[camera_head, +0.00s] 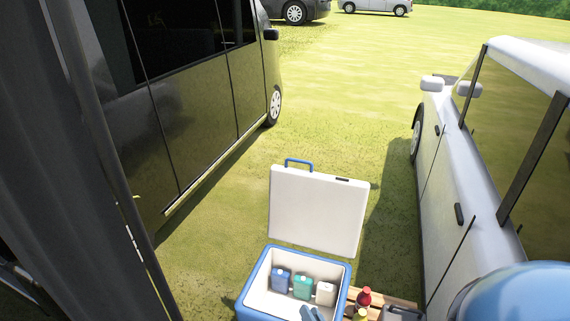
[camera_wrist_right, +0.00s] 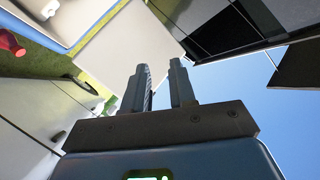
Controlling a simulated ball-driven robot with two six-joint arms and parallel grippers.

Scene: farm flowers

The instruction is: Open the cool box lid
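The cool box (camera_head: 243,301) is blue with a white inside and stands on the grass at the bottom middle of the head view. Its white lid (camera_head: 315,212) stands raised behind the opening, with a blue handle (camera_head: 298,161) on its upper edge. My right gripper (camera_head: 312,314) shows only partly at the bottom edge, in front of the box's near side. In the right wrist view its two fingers (camera_wrist_right: 160,78) are apart with nothing between them, and the pale lid (camera_wrist_right: 120,45) lies beyond. My left gripper is not in view.
Blue, teal and white containers (camera_head: 302,286) sit inside the box. A dark van (camera_head: 190,100) is at left and a white car (camera_head: 450,190) at right, with open grass between.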

